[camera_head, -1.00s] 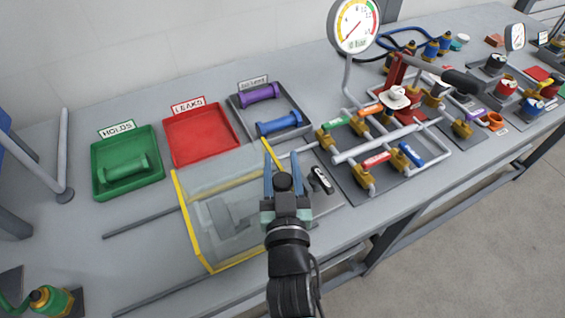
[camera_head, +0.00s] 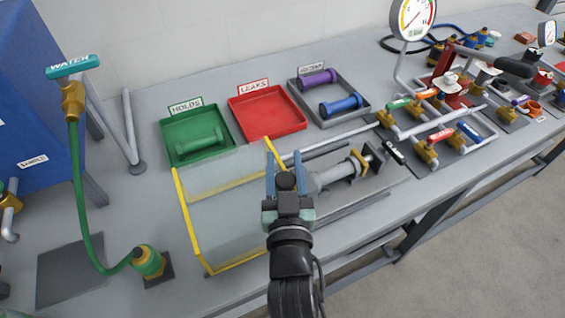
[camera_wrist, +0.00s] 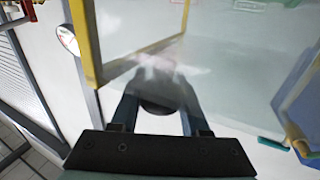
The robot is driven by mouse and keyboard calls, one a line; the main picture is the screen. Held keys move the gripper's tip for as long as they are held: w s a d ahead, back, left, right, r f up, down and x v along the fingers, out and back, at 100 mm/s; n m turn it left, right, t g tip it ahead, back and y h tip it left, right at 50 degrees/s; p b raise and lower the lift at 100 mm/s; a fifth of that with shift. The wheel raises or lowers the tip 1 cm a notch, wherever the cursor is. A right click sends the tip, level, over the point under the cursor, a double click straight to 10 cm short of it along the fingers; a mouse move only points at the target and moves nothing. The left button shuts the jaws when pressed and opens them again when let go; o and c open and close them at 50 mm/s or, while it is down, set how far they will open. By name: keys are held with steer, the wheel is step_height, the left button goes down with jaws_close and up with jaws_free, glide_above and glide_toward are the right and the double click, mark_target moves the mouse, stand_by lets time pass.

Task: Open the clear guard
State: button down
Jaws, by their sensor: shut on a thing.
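The clear guard (camera_head: 225,220) is a see-through box with yellow edges. It sits low over the bench on grey rails (camera_head: 345,210), left of the exposed pipe piece with a brass fitting (camera_head: 355,165). My gripper (camera_head: 284,165) is at the guard's right end, shut on it. The wrist view shows my fingers (camera_wrist: 158,110) around a dark rounded part behind the clear panel, beside a yellow edge (camera_wrist: 87,45). The exact grip contact is partly hidden.
Behind the guard stand a green tray (camera_head: 165,127), a red tray (camera_head: 236,115) and a grey tray (camera_head: 366,103). A green hose fitting (camera_head: 148,262) stands left of the guard. Valves and pipes (camera_head: 435,135) fill the bench to the right.

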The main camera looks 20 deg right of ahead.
steer(key=shift+d, duration=0.25)
steer(key=shift+c, duration=2)
jaws_free()
steer(key=shift+s+a, duration=0.1)
steer(key=b+v, duration=0.2)
steer(key=v, duration=1)
steer(key=shift+s, duration=0.35)
steer(key=shift+a, duration=0.15)
